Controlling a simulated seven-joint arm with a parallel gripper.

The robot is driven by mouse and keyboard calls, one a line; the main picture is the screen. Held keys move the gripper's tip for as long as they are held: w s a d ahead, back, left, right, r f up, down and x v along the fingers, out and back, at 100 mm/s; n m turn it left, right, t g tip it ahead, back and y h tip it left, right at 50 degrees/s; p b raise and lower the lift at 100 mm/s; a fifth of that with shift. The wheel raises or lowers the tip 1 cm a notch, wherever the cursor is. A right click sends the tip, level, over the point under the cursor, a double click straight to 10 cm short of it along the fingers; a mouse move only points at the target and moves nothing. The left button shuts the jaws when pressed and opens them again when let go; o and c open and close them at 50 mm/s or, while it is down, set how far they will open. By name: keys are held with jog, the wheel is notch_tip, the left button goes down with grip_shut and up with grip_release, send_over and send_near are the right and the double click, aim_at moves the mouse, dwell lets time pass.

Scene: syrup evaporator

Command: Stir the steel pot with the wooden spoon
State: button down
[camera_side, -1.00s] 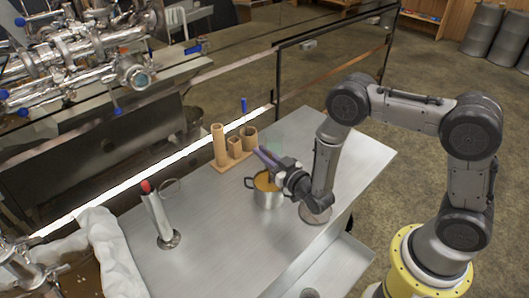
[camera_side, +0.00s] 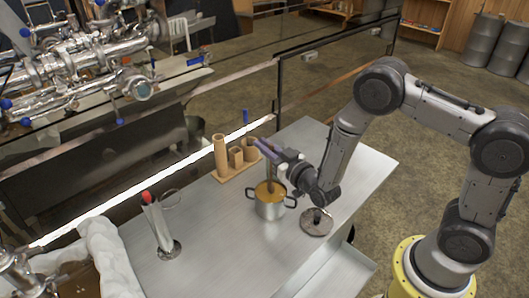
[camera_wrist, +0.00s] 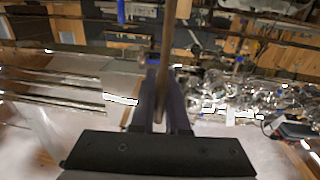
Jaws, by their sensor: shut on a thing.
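The steel pot (camera_side: 270,209) stands upright on the metal table, with two dark side handles and an amber-brown content. My gripper (camera_side: 265,150) is above the pot, with its purple-grey fingers pointing to the upper left. It is shut on the wooden spoon (camera_side: 269,181), whose shaft hangs down into the pot. The spoon's lower end is hidden in the content. In the wrist view the spoon (camera_wrist: 167,55) is a brown shaft between the two dark fingers (camera_wrist: 163,95). The pot is not clear in that view.
A round lid (camera_side: 316,229) with a black knob lies right of the pot. A wooden holder (camera_side: 237,158) with several upright cups stands behind it. A steel cylinder with a red top (camera_side: 160,225) stands at left. The table between it and the pot is clear.

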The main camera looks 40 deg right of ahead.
notch_tip(320, 180, up, 4)
jog(key=shift+f, duration=0.1)
dwell(0.4)
jog(key=shift+f, duration=0.1)
dwell(0.4)
